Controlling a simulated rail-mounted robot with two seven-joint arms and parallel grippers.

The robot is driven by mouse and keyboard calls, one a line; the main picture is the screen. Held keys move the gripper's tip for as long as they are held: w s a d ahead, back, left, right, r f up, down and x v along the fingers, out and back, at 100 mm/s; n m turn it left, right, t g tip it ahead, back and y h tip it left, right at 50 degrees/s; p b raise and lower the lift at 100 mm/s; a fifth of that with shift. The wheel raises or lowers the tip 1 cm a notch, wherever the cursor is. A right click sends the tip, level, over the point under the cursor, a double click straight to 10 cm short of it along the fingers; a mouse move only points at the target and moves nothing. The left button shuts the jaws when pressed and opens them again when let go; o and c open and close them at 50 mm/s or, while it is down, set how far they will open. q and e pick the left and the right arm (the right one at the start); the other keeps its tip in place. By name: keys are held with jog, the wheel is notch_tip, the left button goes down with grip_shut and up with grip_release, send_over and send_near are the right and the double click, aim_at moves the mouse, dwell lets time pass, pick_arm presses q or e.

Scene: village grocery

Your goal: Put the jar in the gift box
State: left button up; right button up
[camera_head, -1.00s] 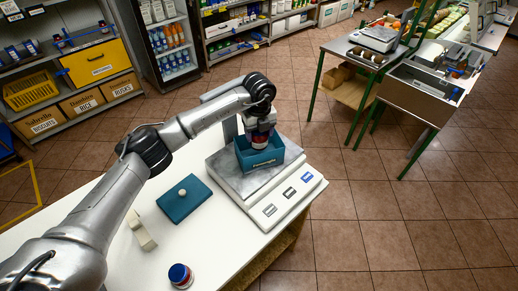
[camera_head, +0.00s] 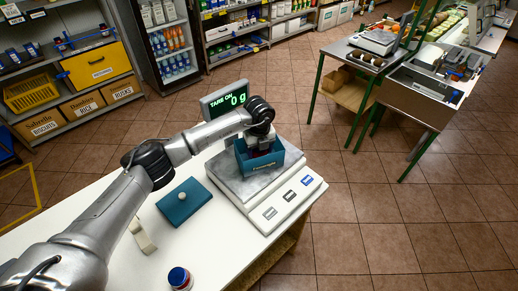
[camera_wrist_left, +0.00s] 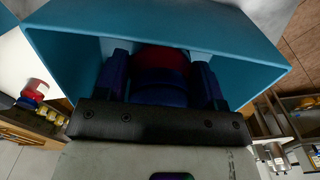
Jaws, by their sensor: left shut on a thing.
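The gift box (camera_head: 262,171) is an open teal box standing on the scale's plate in the head view. Its wall also shows in the wrist view (camera_wrist_left: 160,28). My left gripper (camera_head: 262,149) points down into the box. It is shut on a jar with a red and dark blue surface (camera_wrist_left: 160,72), which sits between the two fingers, inside the box walls. The jar's bottom is hidden, so I cannot tell whether it touches the box floor. A second jar (camera_head: 180,278), blue-topped with a red and white side, stands at the counter's front. My right gripper is not in view.
The white scale (camera_head: 285,200) has a display (camera_head: 228,100) reading "TARE ON" and 0 g. A teal lid with a pale knob (camera_head: 184,203) and a cream curled strip (camera_head: 142,237) lie on the white counter (camera_head: 105,190). Shelves and another table stand beyond.

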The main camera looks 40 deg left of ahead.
pick_arm(q)
jog(key=shift+f, duration=0.1)
jog(key=o, duration=1.1)
jog(key=shift+c, duration=0.2)
jog(key=shift+o, duration=0.4)
notch_tip(320, 180, up, 12)
jog(key=shift+r, duration=0.1)
